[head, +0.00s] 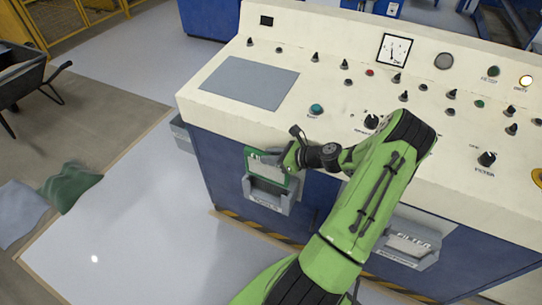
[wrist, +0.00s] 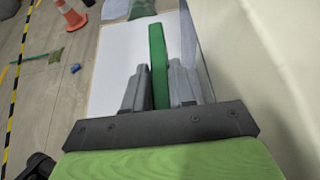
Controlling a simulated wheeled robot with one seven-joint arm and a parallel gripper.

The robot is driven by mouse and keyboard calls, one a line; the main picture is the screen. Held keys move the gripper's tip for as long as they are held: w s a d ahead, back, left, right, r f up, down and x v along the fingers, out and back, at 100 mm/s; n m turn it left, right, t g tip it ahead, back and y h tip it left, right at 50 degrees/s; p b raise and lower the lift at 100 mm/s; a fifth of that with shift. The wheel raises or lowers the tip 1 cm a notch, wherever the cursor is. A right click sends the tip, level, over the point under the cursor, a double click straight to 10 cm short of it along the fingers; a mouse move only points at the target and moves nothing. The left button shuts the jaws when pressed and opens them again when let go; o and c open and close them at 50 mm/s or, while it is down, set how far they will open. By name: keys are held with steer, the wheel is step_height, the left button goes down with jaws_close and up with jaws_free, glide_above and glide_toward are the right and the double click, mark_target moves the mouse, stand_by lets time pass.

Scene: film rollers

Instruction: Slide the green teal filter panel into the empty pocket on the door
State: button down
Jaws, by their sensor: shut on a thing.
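The green teal filter panel (head: 253,164) is at the upper part of the left door pocket (head: 267,193) in the head view. My gripper (head: 285,160) is at the panel's upper right edge. In the wrist view my gripper (wrist: 160,88) is shut on the panel (wrist: 158,60), which stands edge-on between the two grey fingers. The pocket is a grey holder on the blue cabinet front. The arm hides part of the panel, and how deep its lower edge sits in the pocket cannot be told.
A second grey pocket (head: 408,246) at the right holds a pale panel marked FILTER. The cream control console (head: 330,70) with knobs overhangs the blue front. Green cloth (head: 70,185) and grey cloth (head: 20,212) lie on the floor at left. The white floor before the cabinet is clear.

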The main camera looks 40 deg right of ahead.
mark_target(271, 177)
steer(key=shift+f+b, duration=3)
steer(key=shift+f, duration=0.05)
steer(key=shift+f+b, duration=0.6)
steer(key=shift+f, duration=1.2)
steer(key=shift+f+b, duration=0.35)
steer(key=shift+f, duration=0.4)
steer(key=c, duration=0.8)
jaws_free()
steer(key=shift+c, duration=0.2)
steer(key=p+v, duration=0.5)
steer(key=v, duration=1)
steer(key=shift+s, duration=0.4)
steer(key=shift+r, duration=0.1)
